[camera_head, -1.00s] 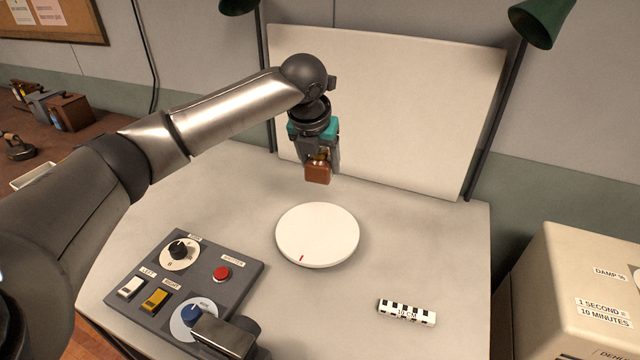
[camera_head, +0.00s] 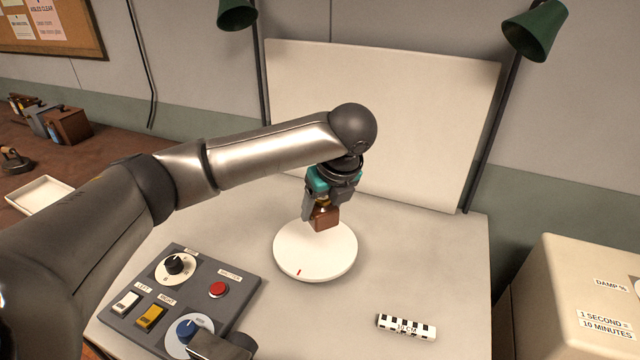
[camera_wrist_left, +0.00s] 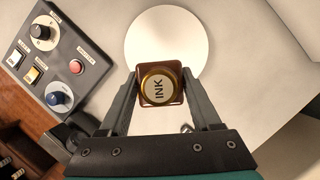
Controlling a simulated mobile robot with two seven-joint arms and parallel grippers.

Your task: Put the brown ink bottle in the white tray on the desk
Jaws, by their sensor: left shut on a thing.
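The brown ink bottle (camera_head: 325,217) has a gold cap, and its label reads INK in the left wrist view (camera_wrist_left: 159,88). My left gripper (camera_head: 318,208) is shut on it, with one finger on each side. The bottle hangs over the far part of a round white turntable disc (camera_head: 315,262); I cannot tell whether it touches the disc. A white tray (camera_head: 40,196) lies at the left on the brown desk, partly hidden behind my left arm.
A grey control panel (camera_head: 218,267) with knobs and buttons stands left of the disc. A checkered scale bar (camera_head: 406,327) lies at the front right. A white backdrop board (camera_head: 380,120) stands behind. A beige box (camera_head: 575,300) is at the right.

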